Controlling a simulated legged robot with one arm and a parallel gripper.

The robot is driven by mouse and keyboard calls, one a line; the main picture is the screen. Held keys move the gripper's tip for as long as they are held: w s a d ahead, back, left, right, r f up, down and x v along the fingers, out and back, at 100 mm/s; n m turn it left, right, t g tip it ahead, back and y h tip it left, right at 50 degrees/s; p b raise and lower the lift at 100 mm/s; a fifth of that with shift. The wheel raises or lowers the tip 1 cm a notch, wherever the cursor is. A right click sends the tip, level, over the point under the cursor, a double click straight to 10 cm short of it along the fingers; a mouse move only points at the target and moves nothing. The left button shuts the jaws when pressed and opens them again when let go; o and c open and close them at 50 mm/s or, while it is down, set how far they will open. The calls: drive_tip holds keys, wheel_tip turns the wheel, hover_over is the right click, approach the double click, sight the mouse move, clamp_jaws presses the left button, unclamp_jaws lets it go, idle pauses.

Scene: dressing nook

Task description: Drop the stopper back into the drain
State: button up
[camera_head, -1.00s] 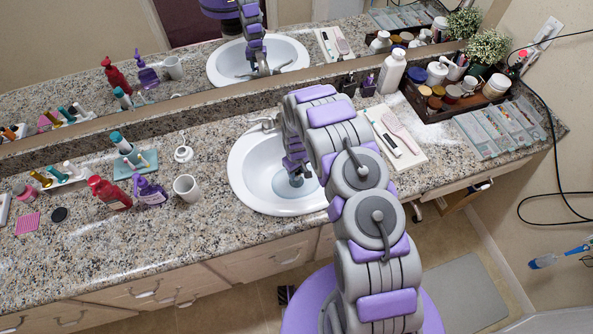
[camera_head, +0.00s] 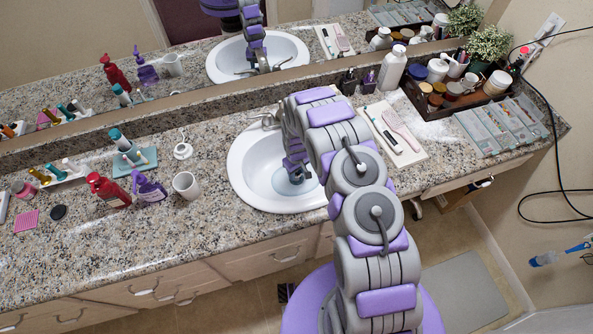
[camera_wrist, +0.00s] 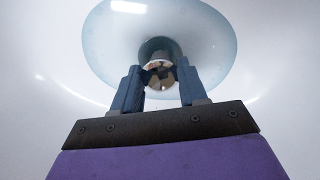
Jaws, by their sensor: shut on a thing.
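The white oval sink (camera_head: 245,185) is set in the speckled counter, and my arm reaches down into its bowl. My gripper (camera_head: 296,179) is low in the basin, near the bottom. In the wrist view my gripper (camera_wrist: 159,82) has its two blue-grey fingers on either side of a small shiny round stopper (camera_wrist: 158,66) and is shut on it. A dark grey round shape, apparently the drain (camera_wrist: 160,46), shows just behind the stopper. I cannot tell whether the stopper touches it. In the head view my arm hides the stopper and the drain.
A pale blue pool of water (camera_wrist: 105,45) lies in the bowl. The faucet (camera_head: 268,121) is at the sink's back edge. A white mug (camera_head: 186,186) and a purple bottle (camera_head: 149,190) stand left. A white tray (camera_head: 412,158) with a brush lies right.

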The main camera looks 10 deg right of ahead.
drive_tip(key=shift+f+b, duration=0.45)
drive_tip(key=shift+f, duration=0.95)
drive_tip(key=o, duration=1.1)
drive_tip(key=shift+o, duration=0.2)
drive_tip(key=shift+r, duration=0.1)
wheel_tip(320, 180, up, 17)
drive_tip(key=p, duration=0.2)
drive_tip(key=shift+p, duration=0.4)
drive_tip(key=shift+a, duration=0.1)
